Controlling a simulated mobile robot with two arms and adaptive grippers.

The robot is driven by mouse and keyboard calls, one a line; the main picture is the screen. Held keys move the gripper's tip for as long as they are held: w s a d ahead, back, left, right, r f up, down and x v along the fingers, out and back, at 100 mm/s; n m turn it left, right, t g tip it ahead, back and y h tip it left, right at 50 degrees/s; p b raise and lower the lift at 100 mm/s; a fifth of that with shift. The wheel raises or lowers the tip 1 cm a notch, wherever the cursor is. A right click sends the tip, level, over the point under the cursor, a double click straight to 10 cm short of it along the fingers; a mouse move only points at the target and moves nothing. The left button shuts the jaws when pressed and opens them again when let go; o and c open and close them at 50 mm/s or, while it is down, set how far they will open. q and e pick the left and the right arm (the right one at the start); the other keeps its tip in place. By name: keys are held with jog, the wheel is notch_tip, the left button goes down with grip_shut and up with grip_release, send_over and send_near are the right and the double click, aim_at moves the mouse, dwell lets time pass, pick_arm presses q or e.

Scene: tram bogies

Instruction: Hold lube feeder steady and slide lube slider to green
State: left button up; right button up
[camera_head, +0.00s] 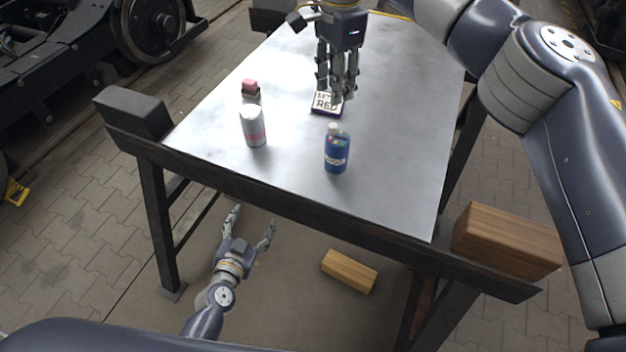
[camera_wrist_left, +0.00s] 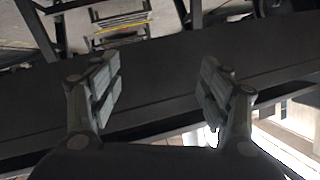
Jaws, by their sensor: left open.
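On the metal table (camera_head: 400,150) stand a white can with a pink band (camera_head: 254,128), a small dark holder with a pink block on top (camera_head: 250,92), and a blue bottle with a pale cap (camera_head: 336,152). A purple-edged card reading "SET RED" (camera_head: 324,103) lies behind the bottle. I cannot tell which thing is the lube feeder or its slider. My right gripper (camera_head: 340,98) points down over the card, partly covering it; its grip is unclear. My left gripper (camera_head: 254,216) is open and empty, below the table's front edge. Its open fingers show in the left wrist view (camera_wrist_left: 160,90).
The table's dark front beam (camera_head: 300,216) lies between my left gripper and the tabletop. A wooden block (camera_head: 349,271) lies below the table; a larger wooden block (camera_head: 506,240) sits by the front right corner. A bogie wheel (camera_head: 152,28) is at the back left.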

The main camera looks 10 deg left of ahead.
pick_arm(q)
jog(key=w+d+r+t, duration=0.1)
jog(key=w+r+t, duration=0.1)
jog(key=r, duration=0.8)
jog(key=w+d+r+t, duration=0.1)
jog(key=w+r+t, duration=0.1)
jog(key=r, duration=0.7)
jog(key=g+h, duration=0.2)
jog(key=h, duration=0.5)
send_near(331, 159)
jog(key=shift+w+d+r+m, duration=0.15)
jog(key=shift+w+r+m, duration=0.05)
jog(key=shift+w, duration=0.35)
jog(key=shift+w+d+r+m, duration=0.15)
jog(key=shift+w+m, duration=0.05)
jog(key=shift+w, duration=0.35)
jog(key=shift+w+d, duration=0.1)
jog(key=shift+d, duration=0.15)
jog(key=shift+w+d, duration=0.2)
jog(key=shift+w, duration=0.1)
jog(key=x, duration=0.9)
jog(key=shift+w+d+f, duration=0.1)
jog(key=shift+w+f, duration=0.2)
jog(key=shift+c, duration=0.2)
